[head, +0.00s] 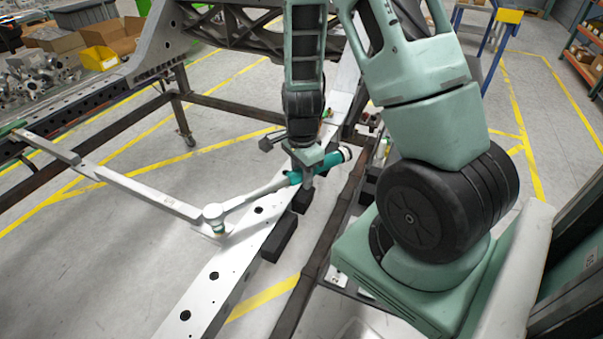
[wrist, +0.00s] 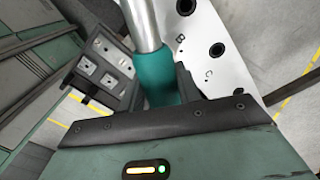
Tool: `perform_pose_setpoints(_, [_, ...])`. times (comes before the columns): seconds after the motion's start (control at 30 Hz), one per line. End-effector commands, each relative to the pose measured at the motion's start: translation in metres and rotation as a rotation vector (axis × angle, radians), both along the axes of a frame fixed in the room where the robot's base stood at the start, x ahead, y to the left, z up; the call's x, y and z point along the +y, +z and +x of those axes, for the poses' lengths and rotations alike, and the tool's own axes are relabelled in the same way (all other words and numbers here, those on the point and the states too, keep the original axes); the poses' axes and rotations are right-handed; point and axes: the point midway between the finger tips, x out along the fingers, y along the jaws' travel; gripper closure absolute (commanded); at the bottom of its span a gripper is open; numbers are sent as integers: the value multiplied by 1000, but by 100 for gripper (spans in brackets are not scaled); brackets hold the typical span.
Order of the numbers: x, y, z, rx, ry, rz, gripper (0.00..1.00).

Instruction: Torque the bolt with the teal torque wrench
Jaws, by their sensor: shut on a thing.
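The torque wrench (head: 258,192) has a silver shaft and head and a teal handle. Its round head (head: 214,214) sits at the joint of the white rail and a side bar, over the bolt, which is hidden beneath it. My gripper (head: 308,168) is shut on the teal handle, near the rail's far part. In the wrist view the teal handle (wrist: 157,75) lies between the fingers, and the silver shaft (wrist: 143,22) runs up out of view.
The white rail (head: 225,270) with dark holes runs beneath the wrench. A grey side bar (head: 135,188) joins it from the left. Dark blocks (head: 280,238) stand along the rail's right side. A parts table (head: 60,75) with a yellow bin (head: 99,58) stands at the upper left.

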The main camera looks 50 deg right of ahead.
Motion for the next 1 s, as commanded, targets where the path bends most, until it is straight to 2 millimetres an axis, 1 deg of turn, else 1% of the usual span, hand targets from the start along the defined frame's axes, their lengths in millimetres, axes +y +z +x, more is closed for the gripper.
perform_pose_setpoints(0.6, [6,0,-15,0,-62,3,100])
perform_pose_setpoints(1.0, [6,0,-15,0,-66,3,100])
